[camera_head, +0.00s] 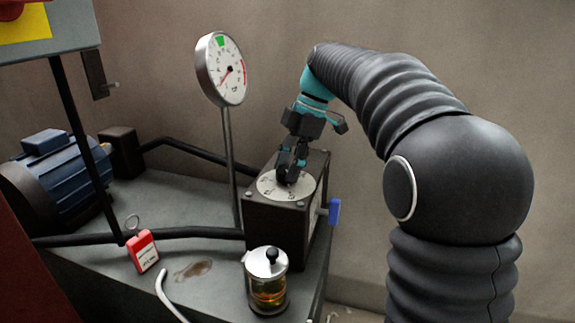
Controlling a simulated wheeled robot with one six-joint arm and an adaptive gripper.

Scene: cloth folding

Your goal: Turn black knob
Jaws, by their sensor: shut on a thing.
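The black knob (284,177) sits at the middle of a white round dial plate (266,189) on top of a dark box (270,220). My gripper (287,169) reaches down from above, with its fingers shut around the knob. The fingers hide much of the knob, so its pointing direction cannot be told. A round pressure gauge (222,70) on a thin post stands behind and left of the box, with a green zone at the top and a red zone at the right. Its red needle points to the lower left.
A blue lever (334,211) sticks out from the box's right side. A glass jar with amber liquid (267,290) stands in front. A red tag (142,251), black pipes (190,236) and a blue motor (62,185) are on the left. A grey panel hangs at upper left.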

